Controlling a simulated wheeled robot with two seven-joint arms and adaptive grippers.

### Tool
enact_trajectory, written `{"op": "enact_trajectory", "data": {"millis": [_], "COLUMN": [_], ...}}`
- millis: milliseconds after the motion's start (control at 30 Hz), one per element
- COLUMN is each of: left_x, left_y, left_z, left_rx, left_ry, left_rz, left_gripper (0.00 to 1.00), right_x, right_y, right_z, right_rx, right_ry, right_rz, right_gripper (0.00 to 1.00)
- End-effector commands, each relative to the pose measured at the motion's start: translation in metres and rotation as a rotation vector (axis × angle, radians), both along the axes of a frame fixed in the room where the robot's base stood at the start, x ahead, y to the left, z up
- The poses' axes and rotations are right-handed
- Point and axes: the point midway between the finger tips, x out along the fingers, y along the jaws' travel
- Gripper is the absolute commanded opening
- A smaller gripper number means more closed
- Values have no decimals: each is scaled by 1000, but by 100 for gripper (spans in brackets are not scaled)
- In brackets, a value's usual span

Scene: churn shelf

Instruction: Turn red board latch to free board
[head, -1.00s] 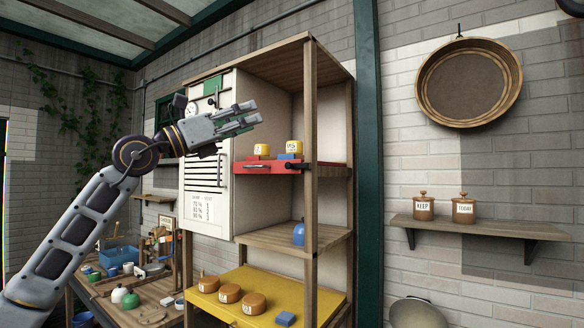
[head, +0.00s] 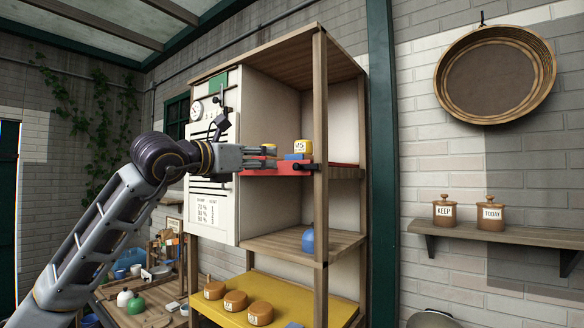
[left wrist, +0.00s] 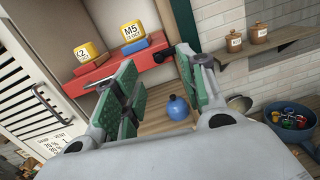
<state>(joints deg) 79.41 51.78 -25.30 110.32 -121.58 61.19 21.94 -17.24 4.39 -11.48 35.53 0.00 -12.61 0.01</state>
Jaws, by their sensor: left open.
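The red board (head: 282,171) lies across the middle of the wooden rack. A dark latch (head: 305,167) sits at its right end by the front post; it also shows in the left wrist view (left wrist: 162,57). Two yellow blocks stand on the board: one marked M5 (left wrist: 132,32) on a blue base, and one marked K2 (left wrist: 88,50). My left gripper (head: 280,157) is open, its fingers pointing right in front of the board, partly covering its left part. In the left wrist view the latch appears between the green-padded fingers; contact is not visible. My right gripper is not in view.
A white louvred panel (head: 210,215) stands left of the board. Below are a wooden shelf (head: 275,244) with a blue object (head: 308,241), and a yellow shelf (head: 280,288) with several orange pots. A wall shelf (head: 490,234) with two jars is at the right.

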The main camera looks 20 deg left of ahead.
Motion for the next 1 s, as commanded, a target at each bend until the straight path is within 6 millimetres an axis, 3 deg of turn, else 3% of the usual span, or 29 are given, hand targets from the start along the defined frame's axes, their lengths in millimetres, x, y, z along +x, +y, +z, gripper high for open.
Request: {"op": "enact_trajectory", "data": {"millis": [200, 667, 1000], "left_x": [3, 4, 25], "left_y": [8, 7, -1], "left_z": [-15, -14, -13], "left_rx": [-33, -49, -49], "left_ry": [86, 89, 90], "left_rz": [35, 32, 31], "left_gripper": [41, 41, 41], "right_x": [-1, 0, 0], "right_y": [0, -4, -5], "right_z": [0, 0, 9], "right_rx": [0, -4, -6], "right_ry": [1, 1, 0], "right_rz": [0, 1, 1], "right_gripper": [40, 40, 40]}}
